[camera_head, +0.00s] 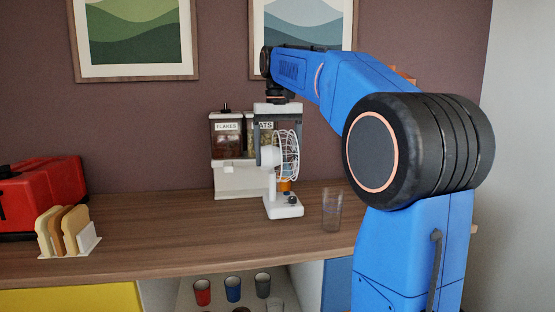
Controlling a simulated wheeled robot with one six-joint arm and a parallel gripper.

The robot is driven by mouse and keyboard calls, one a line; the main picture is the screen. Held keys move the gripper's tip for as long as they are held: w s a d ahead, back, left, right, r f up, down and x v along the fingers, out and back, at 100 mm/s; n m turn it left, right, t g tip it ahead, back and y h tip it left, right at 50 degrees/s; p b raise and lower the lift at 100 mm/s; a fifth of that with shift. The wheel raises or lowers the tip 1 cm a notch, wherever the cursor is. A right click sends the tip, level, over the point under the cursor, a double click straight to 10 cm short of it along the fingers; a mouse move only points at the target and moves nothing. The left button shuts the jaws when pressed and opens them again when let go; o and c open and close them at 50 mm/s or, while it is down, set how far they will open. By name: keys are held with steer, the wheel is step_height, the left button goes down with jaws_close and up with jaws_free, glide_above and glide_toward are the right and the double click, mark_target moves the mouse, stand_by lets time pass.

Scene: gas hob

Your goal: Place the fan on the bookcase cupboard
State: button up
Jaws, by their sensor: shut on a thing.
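A white fan (269,182) with a round wire cage and a flat base is in the middle of the head view, upright. My gripper (277,152) points down from above, its dark fingers around the upper part of the fan, shut on it. The fan's base appears at or just above the wooden top of the cupboard (170,222); I cannot tell whether it touches. The cupboard has a yellow door, a blue door and an open shelf between them. The fan hides part of an orange item behind it.
A cereal dispenser (228,150) stands close behind the fan, to the left. A clear glass (332,210) stands right of it. A toast rack with bread (67,232) and a red toolbox-like case (40,195) are at left. Several cups (233,289) sit on the shelf below.

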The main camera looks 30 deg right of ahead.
steer(key=shift+w+f, duration=0.2)
steer(key=shift+f, duration=0.55)
steer(key=o, duration=2.1)
